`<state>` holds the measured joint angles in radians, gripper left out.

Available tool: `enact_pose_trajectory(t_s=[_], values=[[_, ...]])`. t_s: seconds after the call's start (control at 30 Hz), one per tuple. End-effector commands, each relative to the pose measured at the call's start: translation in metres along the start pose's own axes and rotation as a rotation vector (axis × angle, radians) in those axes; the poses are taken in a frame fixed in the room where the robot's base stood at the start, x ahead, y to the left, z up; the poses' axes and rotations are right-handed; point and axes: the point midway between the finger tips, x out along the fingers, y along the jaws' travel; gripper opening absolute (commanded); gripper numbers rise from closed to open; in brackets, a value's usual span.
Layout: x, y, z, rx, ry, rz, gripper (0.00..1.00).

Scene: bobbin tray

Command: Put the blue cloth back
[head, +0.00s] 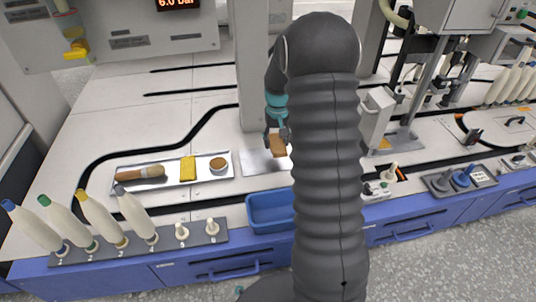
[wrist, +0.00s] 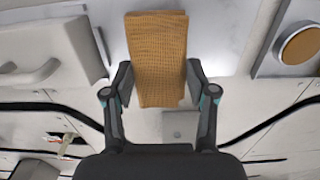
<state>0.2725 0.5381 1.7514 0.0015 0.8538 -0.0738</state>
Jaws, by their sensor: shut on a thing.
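My gripper (head: 276,134) is shut on a folded orange-brown cloth (head: 279,147), above or at a shiny metal plate (head: 254,165) on the worktop. In the wrist view the cloth (wrist: 157,58) stands between the two fingers of my gripper (wrist: 158,84), its waffle-like weave facing me. I cannot tell whether the cloth touches the plate. I see no blue cloth in either view. A metal tray (head: 206,179) left of the plate holds a wooden-handled brush (head: 140,173), a yellow block or folded cloth (head: 188,168) and a round brown-topped tin (head: 218,164).
A blue bin (head: 268,212) stands at the front edge, partly behind my arm. Several bobbins (head: 95,217) stand in a rack at the front left. A grey post (head: 262,60) rises behind my gripper. Clear worktop lies behind the tray.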

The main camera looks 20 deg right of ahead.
Motion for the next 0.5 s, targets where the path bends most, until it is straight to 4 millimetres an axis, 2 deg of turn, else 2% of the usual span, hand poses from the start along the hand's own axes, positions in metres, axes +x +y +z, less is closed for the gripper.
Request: enact_pose_trajectory(t_s=[0.1, 0.2, 0.37, 0.5], values=[[0.011, -0.018, -0.002, -0.003, 0.001, 0.000, 0.19], [0.015, -0.025, -0.003, -0.001, 0.001, 0.000, 0.19], [0.023, -0.027, -0.003, 0.001, 0.000, 0.000, 0.19], [0.041, -0.027, -0.003, 0.001, -0.001, 0.000, 0.19]])
